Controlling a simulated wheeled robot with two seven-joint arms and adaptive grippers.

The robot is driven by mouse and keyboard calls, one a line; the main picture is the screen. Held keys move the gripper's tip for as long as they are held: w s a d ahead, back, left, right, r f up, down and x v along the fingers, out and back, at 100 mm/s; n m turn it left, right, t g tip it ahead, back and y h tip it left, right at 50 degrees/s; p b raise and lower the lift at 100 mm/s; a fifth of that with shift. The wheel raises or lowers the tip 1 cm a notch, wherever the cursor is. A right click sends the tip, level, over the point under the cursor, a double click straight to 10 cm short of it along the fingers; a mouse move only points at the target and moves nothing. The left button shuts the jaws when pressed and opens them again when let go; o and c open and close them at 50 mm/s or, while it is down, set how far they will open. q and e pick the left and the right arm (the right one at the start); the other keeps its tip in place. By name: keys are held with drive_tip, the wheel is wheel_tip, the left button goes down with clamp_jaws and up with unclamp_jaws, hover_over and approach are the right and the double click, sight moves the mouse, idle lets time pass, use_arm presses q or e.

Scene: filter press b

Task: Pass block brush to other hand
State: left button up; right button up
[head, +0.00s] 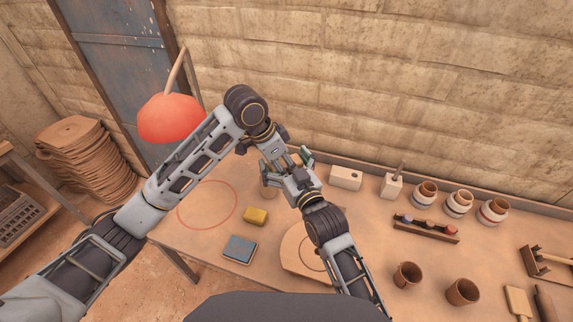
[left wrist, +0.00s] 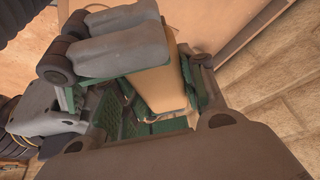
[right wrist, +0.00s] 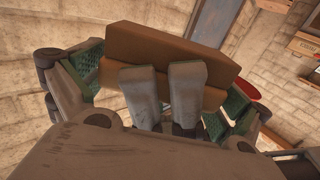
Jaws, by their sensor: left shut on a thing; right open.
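The block brush (right wrist: 165,45) is a brown block in the right wrist view, and it shows tan in the left wrist view (left wrist: 158,80). My left gripper (left wrist: 165,70) is shut on it. My right gripper (right wrist: 155,95) is open, its green-padded fingers apart on both sides of the block. Two grey fingers, apparently the left gripper's, overlap the block between them. In the head view, my right gripper (head: 288,168) meets the left one above the table, and the brush is mostly hidden there. I cannot tell whether the right fingers touch it.
Below on the table (head: 375,235) are a yellow block (head: 255,216), a blue-grey slab (head: 240,248), a red ring and a round board (head: 292,252). A pale block (head: 346,177), banded jars (head: 458,203), a rack (head: 426,228) and brown cups (head: 407,275) stand to the right.

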drive_tip(key=shift+w+a, duration=0.1)
drive_tip(key=shift+w, duration=0.1)
drive_tip(key=c, duration=0.6)
use_arm(q)
drive_tip(key=o, duration=0.6)
use_arm(e)
drive_tip(key=shift+c, duration=1.1)
use_arm(q)
drive_tip(key=o, duration=0.6)
drive_tip(key=shift+c, duration=0.2)
use_arm(e)
drive_tip(key=shift+c, duration=0.2)
use_arm(q)
drive_tip(key=shift+r, duration=0.1)
use_arm(e)
drive_tip(key=shift+o, duration=0.2)
use_arm(q)
drive_tip(key=v, duration=1.1)
drive_tip(key=shift+a+r, duration=0.2)
drive_tip(key=shift+r, duration=0.15)
use_arm(e)
drive_tip(key=shift+c, duration=0.2)
